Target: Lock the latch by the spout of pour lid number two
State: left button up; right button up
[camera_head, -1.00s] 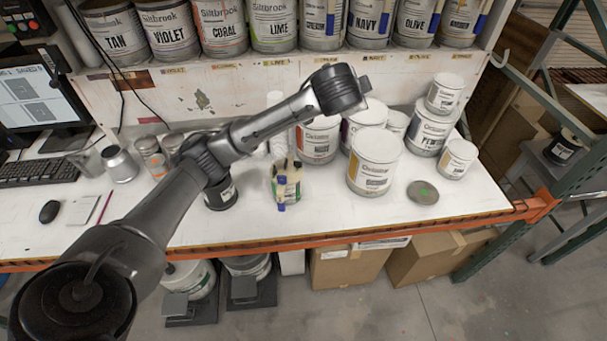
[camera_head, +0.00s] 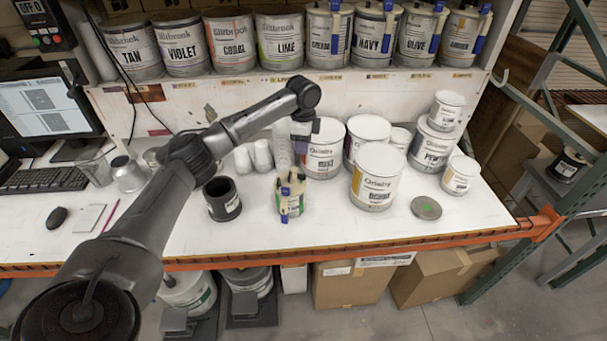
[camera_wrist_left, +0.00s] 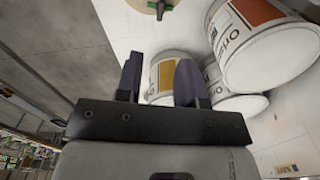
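Several cans at the right of the upper shelf carry lids with pale and blue upright parts: a cream can (camera_head: 328,38), a navy can (camera_head: 376,35), an olive can (camera_head: 421,34) and an orange-labelled can (camera_head: 464,36). I cannot read lid numbers or make out latches or spouts. My left gripper (camera_head: 303,138) hangs below the shelf, over the bench and in front of the wall, apart from these cans. In the left wrist view its two dark fingers (camera_wrist_left: 160,82) stand apart with nothing between them. My right gripper is not in view.
White cans stand on the bench near the gripper, including a yellow-labelled can (camera_head: 377,178) and an orange-labelled one (camera_head: 323,150). A tub of tools (camera_head: 290,195) and a black pot (camera_head: 222,199) stand in front. The shelf edge (camera_head: 290,83) lies above.

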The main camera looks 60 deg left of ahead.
aim_at(303, 175)
pick_arm(q)
notch_tip(303, 175, down, 13)
jog(key=shift+r, duration=0.15)
dwell(0.4)
grip_shut()
dwell(0.3)
